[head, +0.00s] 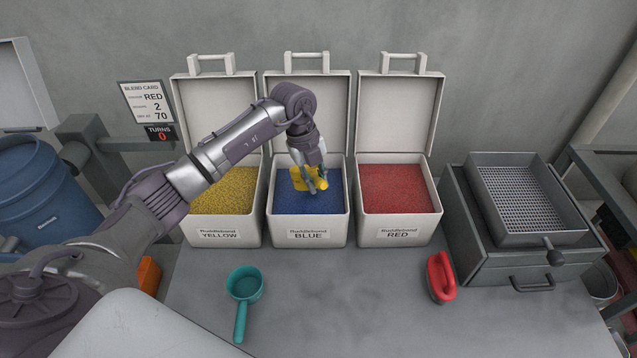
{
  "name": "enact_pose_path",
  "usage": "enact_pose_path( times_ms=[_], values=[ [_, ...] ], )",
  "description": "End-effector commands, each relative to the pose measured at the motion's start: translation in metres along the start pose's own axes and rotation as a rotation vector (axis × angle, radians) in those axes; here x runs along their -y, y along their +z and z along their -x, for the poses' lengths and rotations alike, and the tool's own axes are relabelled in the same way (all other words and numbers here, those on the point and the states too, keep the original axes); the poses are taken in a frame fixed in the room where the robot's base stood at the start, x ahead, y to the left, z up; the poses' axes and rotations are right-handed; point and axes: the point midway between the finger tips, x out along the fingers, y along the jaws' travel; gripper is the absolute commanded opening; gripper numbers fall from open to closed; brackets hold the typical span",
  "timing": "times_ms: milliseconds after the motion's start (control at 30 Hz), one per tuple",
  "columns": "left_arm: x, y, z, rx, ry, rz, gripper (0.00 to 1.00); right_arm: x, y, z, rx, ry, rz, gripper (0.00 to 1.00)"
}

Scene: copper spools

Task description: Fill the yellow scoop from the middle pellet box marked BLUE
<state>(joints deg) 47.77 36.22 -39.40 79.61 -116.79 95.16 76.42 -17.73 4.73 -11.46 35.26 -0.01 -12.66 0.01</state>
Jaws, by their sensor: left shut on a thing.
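The yellow scoop (302,181) is in the middle box, at or just above the blue pellets (309,205). My left gripper (313,184) is shut on it, reaching down into the box from above. I cannot tell how many pellets are in the scoop, and the gripper hides part of it. The middle pellet box (338,235) is white, marked BLUE on its front, with its lid standing open behind. My right gripper is not in view.
Open boxes of yellow pellets (222,196) and red pellets (395,193) flank the middle one. A teal scoop (244,284) and a red-handled tool (441,278) lie on the table (340,310). A sieve tray (520,200) stands at right, a blue barrel (40,190) at left.

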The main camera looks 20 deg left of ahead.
Motion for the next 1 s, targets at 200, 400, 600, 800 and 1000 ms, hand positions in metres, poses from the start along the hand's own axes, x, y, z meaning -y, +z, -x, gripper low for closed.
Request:
enact_pose_path(
  times_ms=[200,400,600,800,1000],
  values=[
    [-0.005,0.008,-0.031,-0.009,0.000,0.001,0.00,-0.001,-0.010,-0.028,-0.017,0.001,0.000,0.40],
    [-0.009,0.014,-0.054,-0.018,0.000,0.003,0.00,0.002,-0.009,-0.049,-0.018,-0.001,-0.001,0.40],
    [-0.012,0.020,-0.075,-0.026,0.002,0.005,0.00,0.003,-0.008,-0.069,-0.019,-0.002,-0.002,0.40],
    [-0.014,0.026,-0.086,-0.025,0.001,0.005,0.00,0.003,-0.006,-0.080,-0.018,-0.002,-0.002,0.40],
    [-0.014,0.032,-0.088,-0.011,0.000,0.001,0.00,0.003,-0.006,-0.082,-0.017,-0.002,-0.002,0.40]
  ],
)
